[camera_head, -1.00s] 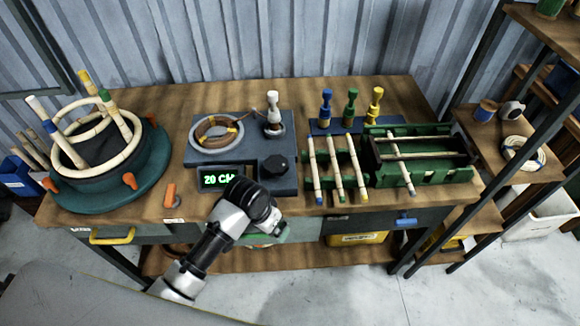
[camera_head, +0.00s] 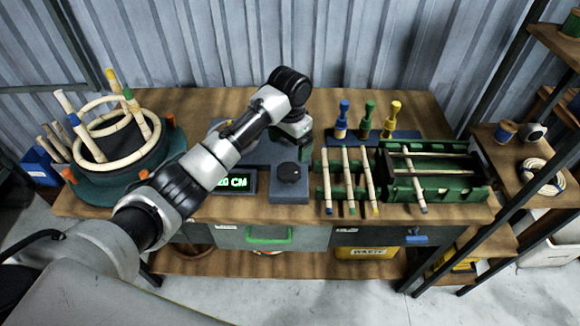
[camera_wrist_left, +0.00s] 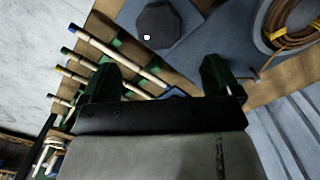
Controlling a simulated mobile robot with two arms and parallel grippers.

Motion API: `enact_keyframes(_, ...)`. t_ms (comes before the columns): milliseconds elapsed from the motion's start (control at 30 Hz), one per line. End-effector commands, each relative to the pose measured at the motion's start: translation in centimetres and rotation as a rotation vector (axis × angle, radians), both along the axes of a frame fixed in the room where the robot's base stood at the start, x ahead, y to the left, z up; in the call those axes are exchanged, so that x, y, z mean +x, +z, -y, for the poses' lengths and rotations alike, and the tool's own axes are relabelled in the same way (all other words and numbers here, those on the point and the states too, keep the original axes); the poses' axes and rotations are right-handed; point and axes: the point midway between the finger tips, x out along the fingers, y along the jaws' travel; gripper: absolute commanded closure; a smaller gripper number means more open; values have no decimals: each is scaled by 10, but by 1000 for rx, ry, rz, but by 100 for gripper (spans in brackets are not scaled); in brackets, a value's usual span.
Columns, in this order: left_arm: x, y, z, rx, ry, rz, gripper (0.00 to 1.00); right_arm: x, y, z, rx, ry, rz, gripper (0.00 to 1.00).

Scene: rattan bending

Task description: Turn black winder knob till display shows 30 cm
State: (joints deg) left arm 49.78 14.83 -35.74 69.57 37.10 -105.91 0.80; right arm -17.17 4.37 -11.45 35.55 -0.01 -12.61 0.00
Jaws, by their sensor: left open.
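The black winder knob (camera_head: 289,173) sits on the front right of the blue-grey winder base (camera_head: 290,197). It also shows at the top of the left wrist view (camera_wrist_left: 160,24). The green-lit display (camera_head: 238,183) is left of the knob and partly covered by my left arm; its visible part reads 20 CM. My left gripper (camera_head: 301,143) is behind and above the knob, apart from it. In the left wrist view, its two dark green fingers (camera_wrist_left: 160,66) are spread with nothing held between them. My arm hides most of the coil on the winder. My right gripper is out of view.
Rattan sticks (camera_head: 348,180) lie on green racks right of the winder. Blue, green and yellow tools (camera_head: 367,118) stand behind them. A round green fixture with rattan hoops (camera_head: 78,184) is at the left. The bench front (camera_head: 200,213) is clear.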

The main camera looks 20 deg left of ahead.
Motion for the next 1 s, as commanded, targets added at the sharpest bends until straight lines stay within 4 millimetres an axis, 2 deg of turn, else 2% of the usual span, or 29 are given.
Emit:
enact_keyframes(300,-1,-60,1,0,0,-3,8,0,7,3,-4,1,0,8)
enact_keyframes(500,-1,-86,1,0,-1,0,8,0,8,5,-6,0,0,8)
enact_keyframes(667,-1,-93,0,0,-1,2,8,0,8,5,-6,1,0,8)
enact_keyframes(900,-1,-94,0,0,-2,2,8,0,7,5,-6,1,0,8)
enact_keyframes(1000,-1,-93,0,0,-2,2,23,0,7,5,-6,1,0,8)
